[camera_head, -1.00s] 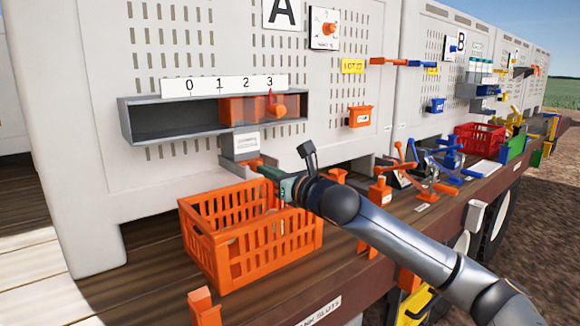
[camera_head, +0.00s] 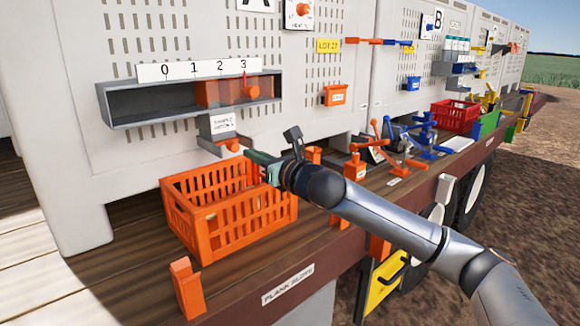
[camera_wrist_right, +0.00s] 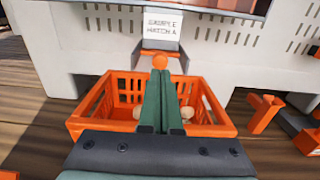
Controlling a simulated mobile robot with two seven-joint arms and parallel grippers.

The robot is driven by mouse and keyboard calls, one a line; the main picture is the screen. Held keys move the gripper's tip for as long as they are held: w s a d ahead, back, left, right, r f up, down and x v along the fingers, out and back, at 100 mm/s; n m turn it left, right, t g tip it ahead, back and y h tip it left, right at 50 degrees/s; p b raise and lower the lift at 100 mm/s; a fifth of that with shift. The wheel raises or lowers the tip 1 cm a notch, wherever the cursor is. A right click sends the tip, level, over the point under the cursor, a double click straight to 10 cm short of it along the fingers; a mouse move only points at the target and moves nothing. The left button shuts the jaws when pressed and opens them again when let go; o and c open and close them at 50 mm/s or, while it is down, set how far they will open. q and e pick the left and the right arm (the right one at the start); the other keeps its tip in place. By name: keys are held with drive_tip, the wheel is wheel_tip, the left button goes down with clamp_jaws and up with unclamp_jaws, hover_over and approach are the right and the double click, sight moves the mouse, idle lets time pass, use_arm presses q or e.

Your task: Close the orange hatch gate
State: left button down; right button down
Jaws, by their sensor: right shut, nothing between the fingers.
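The sample hatch A (camera_head: 222,125) is a grey labelled chute on the pale wall in the head view. An orange knob (camera_head: 233,145), apparently its gate's handle, sits at its lower front. In the wrist view the hatch label (camera_wrist_right: 162,24) is above the orange knob (camera_wrist_right: 160,62). My right gripper (camera_head: 250,154) is shut and empty, with its green fingers (camera_wrist_right: 160,75) pointing at the knob. The tips are just in front of it; I cannot tell whether they touch. The rest of the gate is hard to make out. My left gripper is not in view.
An orange crate (camera_head: 230,216) stands on the plank ledge below the hatch; pale round things (camera_wrist_right: 200,108) show inside it. A grey channel (camera_head: 150,105) with orange blocks sits above.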

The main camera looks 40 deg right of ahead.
drive_tip(key=s+b, duration=0.2)
drive_tip(key=s, duration=0.7)
drive_tip(key=shift+d+b, duration=0.3)
drive_tip(key=shift+d, duration=0.1)
drive_tip(key=shift+s+f, duration=0.1)
